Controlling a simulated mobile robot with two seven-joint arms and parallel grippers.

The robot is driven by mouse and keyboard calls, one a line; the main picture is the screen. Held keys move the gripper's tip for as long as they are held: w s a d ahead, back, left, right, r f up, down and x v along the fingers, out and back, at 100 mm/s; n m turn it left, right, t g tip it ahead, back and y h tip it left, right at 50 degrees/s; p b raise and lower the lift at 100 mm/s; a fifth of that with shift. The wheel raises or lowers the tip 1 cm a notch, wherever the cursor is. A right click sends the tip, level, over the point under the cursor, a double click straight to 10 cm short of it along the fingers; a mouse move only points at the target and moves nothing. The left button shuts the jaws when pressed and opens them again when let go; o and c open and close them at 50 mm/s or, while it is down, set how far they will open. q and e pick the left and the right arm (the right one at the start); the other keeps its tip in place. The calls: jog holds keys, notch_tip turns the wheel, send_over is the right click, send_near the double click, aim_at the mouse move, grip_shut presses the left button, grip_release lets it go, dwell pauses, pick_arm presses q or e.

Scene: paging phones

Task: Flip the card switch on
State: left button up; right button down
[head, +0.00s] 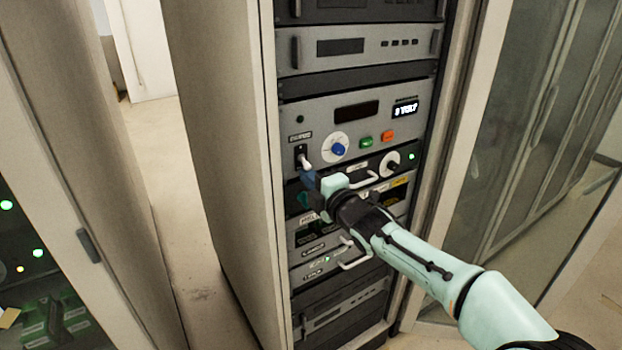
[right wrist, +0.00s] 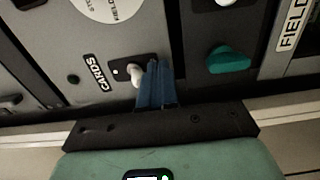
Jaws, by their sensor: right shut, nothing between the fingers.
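The card switch (right wrist: 135,75) is a small white toggle on a black plate, beside a label reading "CARDS", in the right wrist view. My right gripper (right wrist: 156,78) has its blue fingers shut together and empty. They lie right beside the toggle lever; I cannot tell whether they touch it. My left gripper is not in view.
A green knob (right wrist: 230,60) is close beside the fingers. White handles (head: 357,179) stick out of the rack. Floor is clear left of the rack.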

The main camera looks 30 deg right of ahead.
jog(key=shift+r, duration=0.15)
jog(key=shift+r+p, duration=0.6)
jog(key=shift+r, duration=0.15)
jog(key=shift+f, duration=0.25)
jog(key=s+f+b, duration=0.1)
jog(key=s+b, duration=0.1)
jog(key=s, duration=0.6)
jog(key=shift+d, duration=0.3)
dwell(0.3)
